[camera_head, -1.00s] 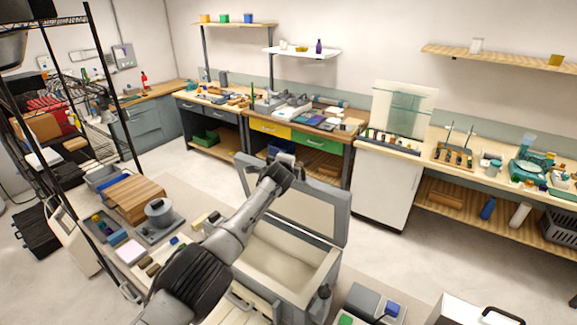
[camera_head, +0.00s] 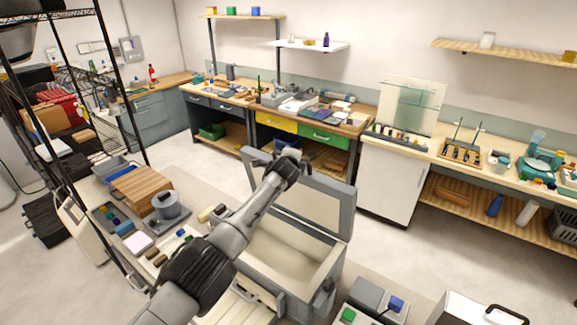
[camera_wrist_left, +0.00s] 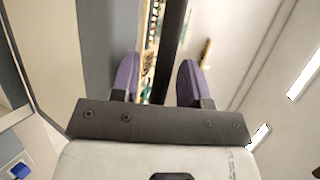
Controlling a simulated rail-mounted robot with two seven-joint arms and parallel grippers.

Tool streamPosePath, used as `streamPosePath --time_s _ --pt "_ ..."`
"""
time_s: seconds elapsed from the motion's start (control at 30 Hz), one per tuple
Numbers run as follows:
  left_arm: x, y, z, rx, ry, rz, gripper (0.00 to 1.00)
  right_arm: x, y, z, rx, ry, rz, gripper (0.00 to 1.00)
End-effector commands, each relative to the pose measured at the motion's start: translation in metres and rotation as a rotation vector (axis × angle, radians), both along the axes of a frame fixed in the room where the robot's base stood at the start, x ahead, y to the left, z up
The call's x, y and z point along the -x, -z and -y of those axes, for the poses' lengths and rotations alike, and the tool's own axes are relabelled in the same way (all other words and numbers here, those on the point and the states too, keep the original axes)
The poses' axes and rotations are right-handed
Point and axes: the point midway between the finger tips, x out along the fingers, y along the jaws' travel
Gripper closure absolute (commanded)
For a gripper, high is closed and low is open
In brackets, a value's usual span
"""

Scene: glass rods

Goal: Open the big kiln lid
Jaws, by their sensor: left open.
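The big kiln (camera_head: 335,262) is a grey box with a cream inside, in the lower middle of the head view. Its lid (camera_head: 318,207) stands raised and tilted back at the far side, cream lining facing me, so the chamber is exposed. My left gripper (camera_head: 292,156) is at the lid's upper edge in the head view; its fingers are hard to make out there. In the left wrist view its purple fingers (camera_wrist_left: 156,82) are apart, with nothing seen gripped between them. A grey and cream panel, probably the lid, lies left of them. My right gripper is not in view.
Control boxes with a green button (camera_head: 347,315) and a blue button (camera_head: 396,303) stand right of the kiln. Open floor lies beyond the kiln, before the back benches.

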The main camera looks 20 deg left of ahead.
Motion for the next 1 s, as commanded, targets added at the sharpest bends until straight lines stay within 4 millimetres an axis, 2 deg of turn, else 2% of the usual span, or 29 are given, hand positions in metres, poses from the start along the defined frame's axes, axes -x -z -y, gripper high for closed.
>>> streamPosePath --time_s 0.4,0.67,1.0 --pt "0.024 -0.01 0.004 -0.002 0.002 0.0 0.59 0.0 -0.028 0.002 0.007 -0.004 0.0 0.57" --pt "0.047 -0.015 0.009 -0.001 0.001 0.001 0.59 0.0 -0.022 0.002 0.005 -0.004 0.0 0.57" --pt "0.086 -0.028 0.018 0.0 0.001 0.002 0.59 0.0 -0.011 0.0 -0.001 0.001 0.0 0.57"
